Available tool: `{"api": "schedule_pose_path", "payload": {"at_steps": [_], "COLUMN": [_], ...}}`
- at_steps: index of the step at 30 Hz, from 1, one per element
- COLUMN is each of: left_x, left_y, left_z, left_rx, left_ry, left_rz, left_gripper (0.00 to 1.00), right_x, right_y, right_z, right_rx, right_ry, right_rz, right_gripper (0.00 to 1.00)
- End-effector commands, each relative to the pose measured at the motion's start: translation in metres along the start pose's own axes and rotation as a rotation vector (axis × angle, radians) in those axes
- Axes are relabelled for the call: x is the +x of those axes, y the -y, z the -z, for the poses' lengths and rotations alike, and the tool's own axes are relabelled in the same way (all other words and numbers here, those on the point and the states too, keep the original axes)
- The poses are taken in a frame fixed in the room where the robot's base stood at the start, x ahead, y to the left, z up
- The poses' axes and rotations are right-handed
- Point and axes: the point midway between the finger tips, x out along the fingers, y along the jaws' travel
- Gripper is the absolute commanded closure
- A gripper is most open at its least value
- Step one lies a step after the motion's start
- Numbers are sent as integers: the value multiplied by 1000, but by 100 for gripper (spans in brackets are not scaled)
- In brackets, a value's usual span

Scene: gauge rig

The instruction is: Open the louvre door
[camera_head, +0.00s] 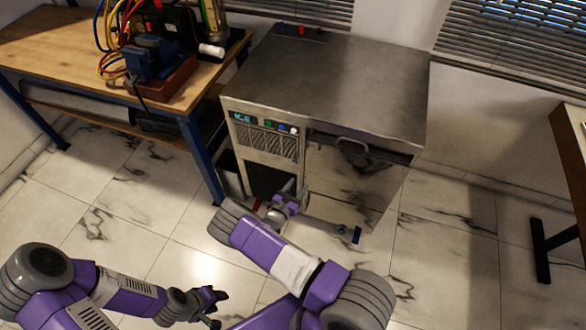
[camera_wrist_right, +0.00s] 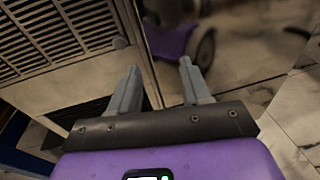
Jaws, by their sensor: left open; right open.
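The louvre door (camera_head: 268,143) is the slatted panel at the front left of a steel ice machine (camera_head: 345,80). It looks shut, flush with the front. In the right wrist view the louvre door (camera_wrist_right: 65,35) fills the upper left, with a small round knob (camera_wrist_right: 120,43) at its right edge. My right gripper (camera_head: 294,190) is open and empty in front of the machine, low and near the middle of its front. In the wrist view its fingers (camera_wrist_right: 159,66) point up, below and right of the knob, apart from it. My left gripper (camera_head: 218,307) is open and empty over the floor.
Right of the louvre door is a shiny steel panel (camera_head: 345,185) with a handle (camera_head: 352,145) above. A dark opening (camera_head: 268,180) lies below the louvres. A workbench (camera_head: 50,45) stands left; a table (camera_head: 575,140) stands right.

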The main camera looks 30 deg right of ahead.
Motion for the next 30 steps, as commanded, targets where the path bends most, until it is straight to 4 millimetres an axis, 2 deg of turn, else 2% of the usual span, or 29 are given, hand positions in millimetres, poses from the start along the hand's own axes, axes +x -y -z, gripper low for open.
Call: {"api": "schedule_pose_path", "payload": {"at_steps": [1, 3, 6, 18, 23, 30], "left_x": [2, 3, 5, 23, 25, 24], "left_y": [1, 1, 2, 8, 9, 9], "left_z": [0, 0, 0, 1, 1, 1], "left_rx": [0, 0, 0, 0, 0, 0], "left_ry": [0, 0, 0, 0, 0, 0], "left_rz": [0, 0, 0, 0, 0, 0], "left_gripper": [57, 57, 57, 57, 57, 57], "right_x": [-1, -2, 3, 60, 70, 70], "right_y": [-19, -35, -45, -53, -55, -55], "right_z": [-4, -10, -14, -19, -21, -22], "right_rx": [-13, -25, -29, -27, -30, -31], "right_ry": [45, 86, 109, 106, 106, 106], "right_rz": [-70, -131, -165, -161, -161, -161], "right_gripper": [52, 52, 52, 52, 52, 52]}}
